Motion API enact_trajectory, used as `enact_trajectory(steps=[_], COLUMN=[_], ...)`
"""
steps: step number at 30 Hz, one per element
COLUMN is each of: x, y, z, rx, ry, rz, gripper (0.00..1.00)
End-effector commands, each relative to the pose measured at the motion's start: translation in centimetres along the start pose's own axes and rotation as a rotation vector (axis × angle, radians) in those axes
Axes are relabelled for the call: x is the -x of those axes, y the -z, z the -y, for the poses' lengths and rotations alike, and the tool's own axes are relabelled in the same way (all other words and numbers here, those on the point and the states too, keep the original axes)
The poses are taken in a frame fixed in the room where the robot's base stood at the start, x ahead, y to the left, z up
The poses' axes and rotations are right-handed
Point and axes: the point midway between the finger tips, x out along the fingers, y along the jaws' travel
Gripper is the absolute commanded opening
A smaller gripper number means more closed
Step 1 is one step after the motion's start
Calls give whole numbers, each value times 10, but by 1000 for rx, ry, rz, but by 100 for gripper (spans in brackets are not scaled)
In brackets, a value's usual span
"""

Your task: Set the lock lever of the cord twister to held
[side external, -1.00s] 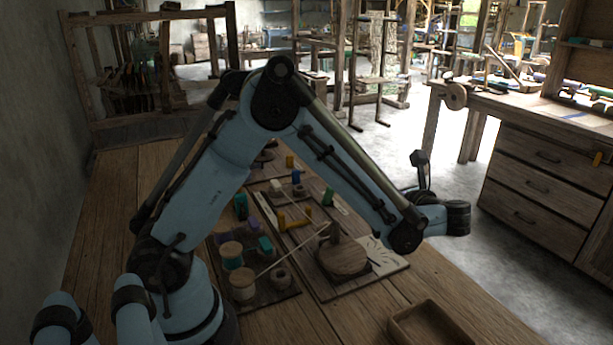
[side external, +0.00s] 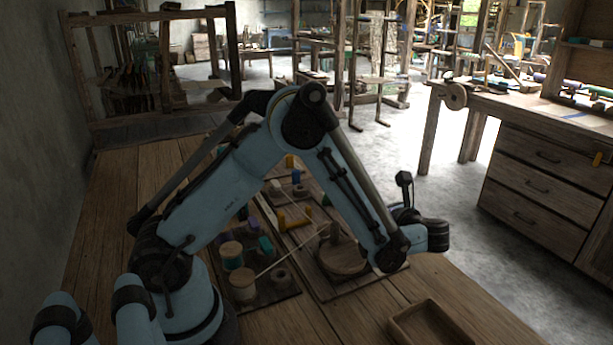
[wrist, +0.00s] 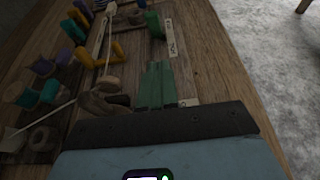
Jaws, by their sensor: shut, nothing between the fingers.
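The cord twister appears to be the board with a round wooden disc (side external: 343,258) and a post, with a pale cord (side external: 285,260) running to it from a spool. In the wrist view a green upright piece (wrist: 153,25) stands beside a pale lettered label (wrist: 170,38); it may be the lock lever, but I cannot tell its setting. My gripper (wrist: 158,68) is shut and empty, its green fingers above the board and apart from that piece. A curved wooden part (wrist: 103,101) lies just left of the fingers. In the side view the fingers cannot be made out.
A yellow bracket (wrist: 93,52) stands left of the fingers. Spools (side external: 243,285) and coloured pieces crowd the board's left side. An open wooden tray (side external: 425,325) sits at the bench's front right. Bare bench lies to the right in the wrist view.

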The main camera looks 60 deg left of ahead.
Motion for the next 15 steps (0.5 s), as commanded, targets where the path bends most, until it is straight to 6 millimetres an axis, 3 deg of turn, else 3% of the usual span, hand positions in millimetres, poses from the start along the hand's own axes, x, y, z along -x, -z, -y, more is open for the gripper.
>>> enact_trajectory(steps=[11,15], x=[-75,-89], y=[0,-16], z=[-1,-1], rx=[2,2], ry=[-4,-4], rz=[1,1], gripper=[0,0])
